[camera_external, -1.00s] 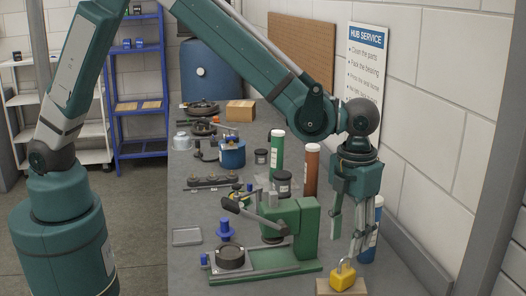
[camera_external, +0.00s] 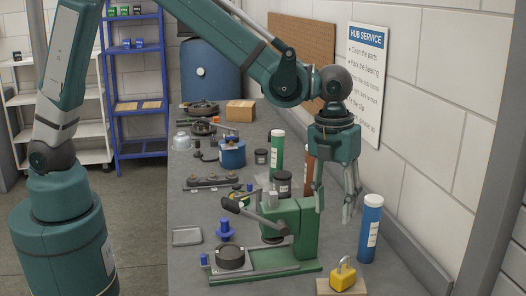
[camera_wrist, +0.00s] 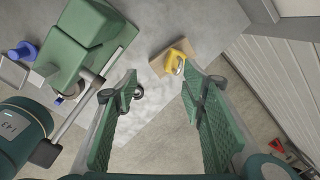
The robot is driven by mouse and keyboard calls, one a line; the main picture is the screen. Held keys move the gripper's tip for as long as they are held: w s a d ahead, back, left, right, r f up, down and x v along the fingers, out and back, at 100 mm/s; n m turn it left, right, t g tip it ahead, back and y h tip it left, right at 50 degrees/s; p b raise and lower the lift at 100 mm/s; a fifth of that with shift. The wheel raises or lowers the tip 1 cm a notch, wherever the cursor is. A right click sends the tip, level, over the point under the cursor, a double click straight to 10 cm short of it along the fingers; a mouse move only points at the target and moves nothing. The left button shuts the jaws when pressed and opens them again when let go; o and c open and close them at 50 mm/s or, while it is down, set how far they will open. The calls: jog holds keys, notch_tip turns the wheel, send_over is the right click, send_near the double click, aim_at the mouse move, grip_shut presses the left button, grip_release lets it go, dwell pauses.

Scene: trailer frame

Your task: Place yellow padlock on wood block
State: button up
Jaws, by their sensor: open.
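The yellow padlock (camera_external: 342,275) sits on the wood block (camera_external: 357,287) near the front edge of the bench, with its shackle pointing up. In the wrist view the padlock (camera_wrist: 174,61) rests on the block (camera_wrist: 191,50), beyond my fingertips. My gripper (camera_external: 334,212) is open and empty. It hangs above and behind the padlock, clear of it, beside the green press.
The green press (camera_external: 306,228) stands just left of the padlock. A blue tube (camera_external: 370,228) stands behind it on the right, close to the wall. Orange and green tubes (camera_external: 277,152), jars and parts fill the bench farther back.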

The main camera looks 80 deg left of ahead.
jog(key=s+a+r+n+t, duration=0.3)
jog(key=s+a+r+n, duration=1.05)
jog(key=a, duration=0.35)
jog(key=s+a+n+t, duration=0.1)
jog(key=s+a+n, duration=0.4)
jog(key=s+n, duration=0.2)
jog(key=s+a+n+t, duration=0.2)
jog(key=s+a+n, duration=0.4)
jog(key=s, duration=0.5)
jog(key=shift+s+r+n, duration=0.2)
jog(key=shift+r+n, duration=0.05)
jog(key=shift+n, duration=0.4)
